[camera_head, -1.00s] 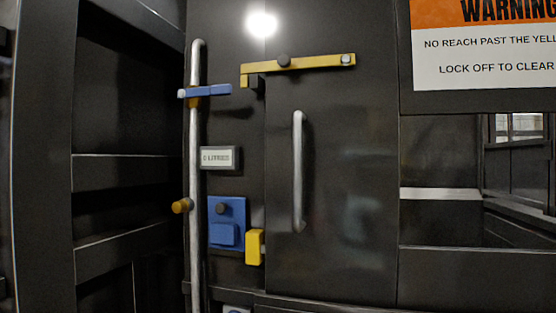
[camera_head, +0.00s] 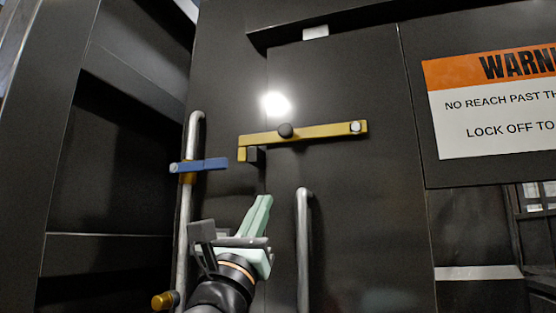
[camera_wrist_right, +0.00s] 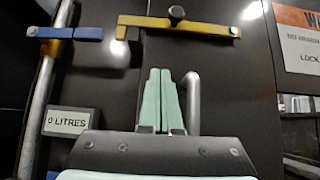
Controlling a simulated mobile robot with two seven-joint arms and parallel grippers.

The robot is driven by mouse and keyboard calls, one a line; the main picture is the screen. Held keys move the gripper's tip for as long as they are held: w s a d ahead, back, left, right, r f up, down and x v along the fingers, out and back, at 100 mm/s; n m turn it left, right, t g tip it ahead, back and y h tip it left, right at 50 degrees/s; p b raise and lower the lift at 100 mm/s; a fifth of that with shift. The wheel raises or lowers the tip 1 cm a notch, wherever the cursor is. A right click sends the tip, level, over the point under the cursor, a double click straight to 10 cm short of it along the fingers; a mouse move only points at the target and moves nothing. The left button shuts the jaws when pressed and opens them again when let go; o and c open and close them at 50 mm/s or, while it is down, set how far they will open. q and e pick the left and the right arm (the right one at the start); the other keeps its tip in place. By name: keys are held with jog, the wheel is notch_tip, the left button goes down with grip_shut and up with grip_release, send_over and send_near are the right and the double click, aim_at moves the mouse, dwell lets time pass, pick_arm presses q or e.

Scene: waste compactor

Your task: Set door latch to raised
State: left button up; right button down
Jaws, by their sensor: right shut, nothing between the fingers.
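The yellow bar (camera_head: 310,133), which I take to be the door latch, lies nearly level across the upper door. It has a black knob (camera_head: 285,130) near its middle and a pale bolt (camera_head: 356,127) at its right end. Its left end sits at a small dark catch (camera_head: 256,155). It also shows at the top of the wrist view (camera_wrist_right: 185,25). My right gripper (camera_head: 264,200) is shut and empty, with pale green fingers pointing up below the latch's left part, apart from it in the head view. The wrist view shows the fingers together (camera_wrist_right: 160,74). My left gripper is out of view.
A vertical door handle (camera_head: 304,245) stands right of my gripper. A long grey rod (camera_head: 190,145) with a blue lever (camera_head: 200,165) and an orange knob (camera_head: 163,300) is on the left. A warning sign (camera_head: 500,105) is at right. A "0 LITRES" label (camera_wrist_right: 70,121) shows.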

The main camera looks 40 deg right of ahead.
aim_at(297, 140)
jog(key=p+x, duration=0.3)
jog(key=x, duration=0.7)
jog(key=shift+r+p, duration=0.2)
jog(key=shift+p, duration=0.1)
notch_tip(297, 140, up, 2)
jog(key=shift+r+p, duration=0.25)
jog(key=shift+p, duration=0.25)
jog(key=shift+r, duration=0.6)
jog(key=shift+r+p, duration=0.1)
jog(key=shift+p, duration=0.2)
